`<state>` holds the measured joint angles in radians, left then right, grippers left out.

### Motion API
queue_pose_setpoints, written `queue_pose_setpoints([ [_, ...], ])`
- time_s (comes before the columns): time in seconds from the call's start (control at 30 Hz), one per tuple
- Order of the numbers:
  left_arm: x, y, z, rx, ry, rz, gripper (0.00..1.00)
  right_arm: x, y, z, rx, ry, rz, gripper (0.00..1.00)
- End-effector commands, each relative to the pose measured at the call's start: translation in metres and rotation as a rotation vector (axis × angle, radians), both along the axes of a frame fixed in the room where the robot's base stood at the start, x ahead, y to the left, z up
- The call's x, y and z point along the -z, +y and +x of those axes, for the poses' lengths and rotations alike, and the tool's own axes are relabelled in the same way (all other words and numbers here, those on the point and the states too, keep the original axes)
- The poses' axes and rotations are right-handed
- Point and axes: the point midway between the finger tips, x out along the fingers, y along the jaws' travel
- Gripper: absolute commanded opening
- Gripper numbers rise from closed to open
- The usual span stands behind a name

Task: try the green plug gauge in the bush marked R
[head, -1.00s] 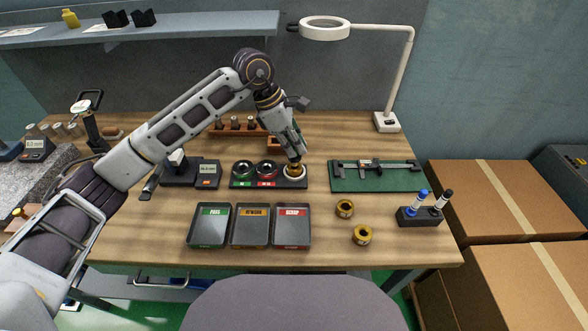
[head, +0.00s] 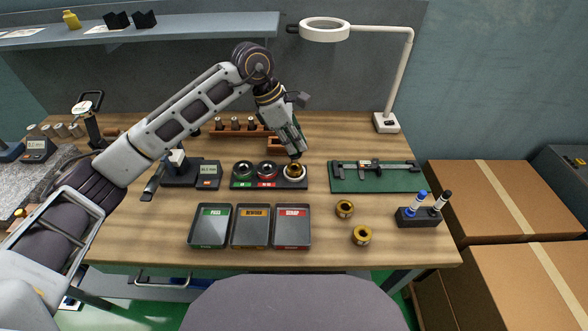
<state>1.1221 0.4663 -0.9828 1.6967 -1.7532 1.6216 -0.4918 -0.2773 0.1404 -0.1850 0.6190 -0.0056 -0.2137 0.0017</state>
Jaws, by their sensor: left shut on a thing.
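My left gripper (head: 294,158) points down over the white ring seat (head: 304,173) at the right end of the dark gauge holder. It is shut on a brass bush (head: 294,170), which sits low within the white ring; the fingers partly hide its top. Two more brass bushes, one farther back (head: 345,209) and one nearer (head: 361,235), stand on the bench to the right. No letter is legible on any bush. Several plug-like pieces (head: 235,123) stand in a wooden rack behind; I cannot tell which is green. My right gripper is out of view.
A green-marked ring (head: 242,169) and a red-marked ring (head: 266,170) share the holder. Three trays (head: 250,246) lie in front. A caliper on a green mat (head: 376,184) and a pen stand (head: 419,217) are at right. A lamp (head: 387,122) stands behind.

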Motion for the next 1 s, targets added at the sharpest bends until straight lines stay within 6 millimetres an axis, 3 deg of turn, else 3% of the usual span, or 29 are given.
queue_pose_setpoints([
  [0.7,-0.036,0.000,0.000,0.001,-0.001,0.000,0.00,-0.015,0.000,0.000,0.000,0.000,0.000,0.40],
  [1.0,-0.038,0.000,0.000,0.001,0.000,0.000,0.00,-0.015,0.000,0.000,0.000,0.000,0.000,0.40],
])
